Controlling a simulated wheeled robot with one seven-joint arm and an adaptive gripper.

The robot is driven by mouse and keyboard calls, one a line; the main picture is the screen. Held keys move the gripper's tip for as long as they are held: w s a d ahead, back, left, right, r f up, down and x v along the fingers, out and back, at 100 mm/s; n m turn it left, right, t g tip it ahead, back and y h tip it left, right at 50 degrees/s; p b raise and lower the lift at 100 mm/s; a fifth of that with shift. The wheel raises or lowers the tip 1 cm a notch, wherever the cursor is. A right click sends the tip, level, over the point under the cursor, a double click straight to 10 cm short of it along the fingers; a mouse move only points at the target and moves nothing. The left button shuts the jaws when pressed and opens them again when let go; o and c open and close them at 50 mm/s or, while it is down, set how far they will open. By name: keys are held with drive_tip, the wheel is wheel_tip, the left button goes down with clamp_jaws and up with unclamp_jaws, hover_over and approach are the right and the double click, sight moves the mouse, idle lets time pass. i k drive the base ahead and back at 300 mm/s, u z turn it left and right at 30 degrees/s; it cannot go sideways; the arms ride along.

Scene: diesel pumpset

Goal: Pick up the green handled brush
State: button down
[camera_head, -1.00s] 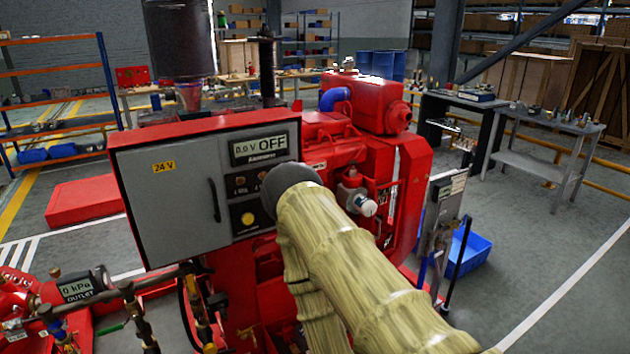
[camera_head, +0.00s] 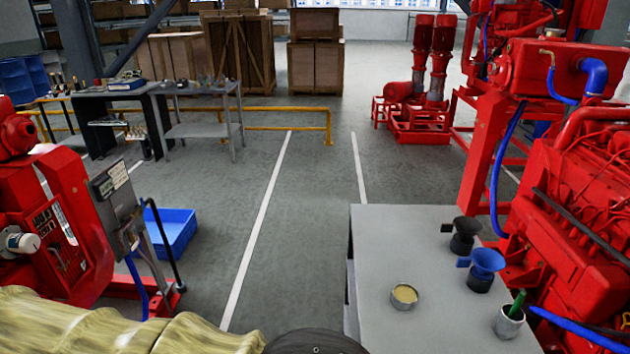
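A green handle (camera_head: 517,303), which looks like the brush's, sticks up out of a small grey metal cup (camera_head: 508,322). The cup stands near the front right of a grey table (camera_head: 400,245) on the right side of the head view. The brush's lower part is hidden inside the cup. My arm, in a pale yellow cover, crosses the bottom left, with a dark rounded part at the bottom middle. My gripper's fingers do not show.
On the same table are an open tin with yellowish contents (camera_head: 404,296), a blue funnel-like item (camera_head: 484,268) and a black one (camera_head: 464,236). A red engine (camera_head: 590,190) stands close on the right. A blue bin (camera_head: 172,232) is on the floor at left. The middle aisle is clear.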

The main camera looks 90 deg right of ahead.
sight(521, 298)
drive_tip(key=u, duration=0.65)
drive_tip(key=i, duration=0.9)
drive_tip(key=z, duration=5.15)
drive_tip(key=i, duration=0.5)
drive_tip(key=u, duration=0.05)
